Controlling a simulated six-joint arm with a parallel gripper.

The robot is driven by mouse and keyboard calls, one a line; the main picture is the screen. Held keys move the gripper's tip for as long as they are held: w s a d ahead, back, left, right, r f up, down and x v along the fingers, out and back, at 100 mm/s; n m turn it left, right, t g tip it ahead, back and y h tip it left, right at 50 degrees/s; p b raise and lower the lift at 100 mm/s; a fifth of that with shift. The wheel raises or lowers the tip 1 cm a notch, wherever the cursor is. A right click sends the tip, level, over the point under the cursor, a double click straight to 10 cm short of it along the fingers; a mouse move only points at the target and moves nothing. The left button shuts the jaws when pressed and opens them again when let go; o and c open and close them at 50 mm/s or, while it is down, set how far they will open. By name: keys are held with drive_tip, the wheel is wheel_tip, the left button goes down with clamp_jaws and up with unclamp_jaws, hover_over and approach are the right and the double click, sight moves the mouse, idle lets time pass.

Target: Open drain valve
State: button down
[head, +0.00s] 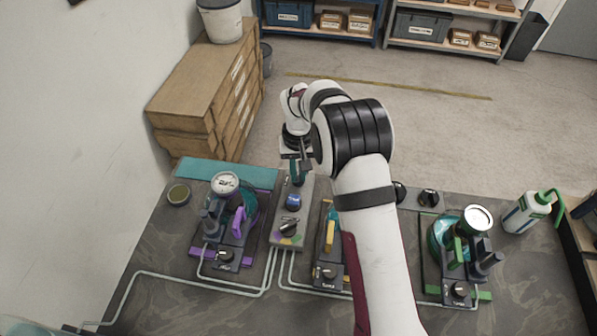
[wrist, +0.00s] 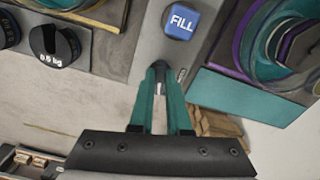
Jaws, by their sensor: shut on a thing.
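My gripper (wrist: 160,72) has teal fingers closed together at the far end of the grey centre panel (wrist: 155,38). A small grey piece (wrist: 161,88), which I take to be the drain valve lever, shows between the fingers; most of it is hidden. A small label (wrist: 181,75) beside the fingertips is too small to read. A blue FILL button (wrist: 180,20) sits on the panel just beyond the fingertips. In the head view my gripper (head: 297,180) points down at the panel's far end, with the FILL button (head: 293,202) and a black selector knob (head: 289,227) nearer the camera.
A purple-framed station with a gauge (head: 225,183) stands left of the panel. A yellow-handled station (head: 330,235) is close on its right, partly behind my arm. A green-framed station (head: 460,245) and a bottle (head: 528,212) are farther right. A teal mat (head: 205,171) lies at the back left.

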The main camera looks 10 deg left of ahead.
idle(0.3)
drive_tip(key=c, duration=0.9)
unclamp_jaws()
wheel_tip(320, 180, up, 16)
drive_tip(key=shift+f, duration=0.1)
